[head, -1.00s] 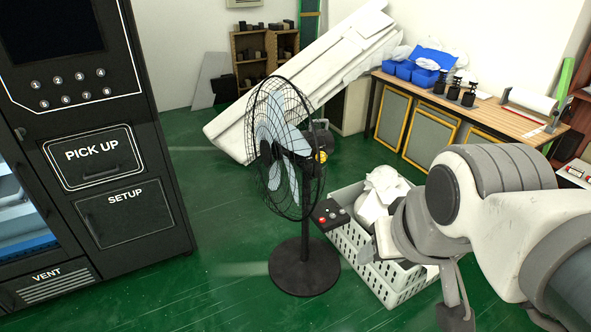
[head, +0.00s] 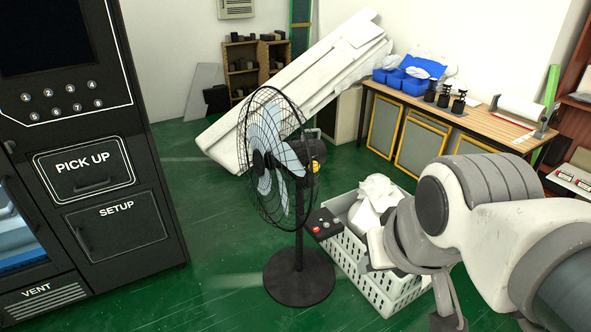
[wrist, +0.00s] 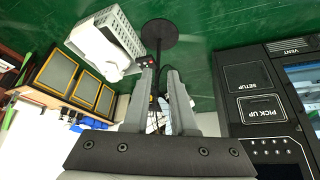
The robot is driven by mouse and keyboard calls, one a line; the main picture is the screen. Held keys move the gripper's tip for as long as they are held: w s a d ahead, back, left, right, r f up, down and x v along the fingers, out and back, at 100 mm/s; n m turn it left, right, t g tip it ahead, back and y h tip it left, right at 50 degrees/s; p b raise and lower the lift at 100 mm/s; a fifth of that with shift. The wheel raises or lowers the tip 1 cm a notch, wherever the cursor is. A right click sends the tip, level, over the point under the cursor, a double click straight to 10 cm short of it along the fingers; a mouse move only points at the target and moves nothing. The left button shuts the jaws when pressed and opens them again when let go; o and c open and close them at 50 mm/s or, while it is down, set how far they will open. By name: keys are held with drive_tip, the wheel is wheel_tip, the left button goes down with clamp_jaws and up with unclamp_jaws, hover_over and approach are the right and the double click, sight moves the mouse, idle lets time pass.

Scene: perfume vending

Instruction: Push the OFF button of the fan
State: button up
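The black fan (head: 299,235) stands upright on a round base on the green floor, at the middle of the head view. Its control box (head: 324,223) sticks out to the right of the pole, with a red button (head: 317,230) and other small buttons; their labels are too small to read. In the wrist view, rolled over, the fan base (wrist: 160,33) is at the top and the pole runs down toward my fingers. My gripper (wrist: 162,75) is open, its two grey fingers apart with nothing held. Part of the fan behind the fingers is hidden.
A white crate (head: 352,262) with white items stands right of the fan, close under my arm. The black vending machine (head: 165,205) is at left. A wooden bench (head: 482,120) stands at back right. Green floor between machine and fan is clear.

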clamp_jaws()
idle(1.4)
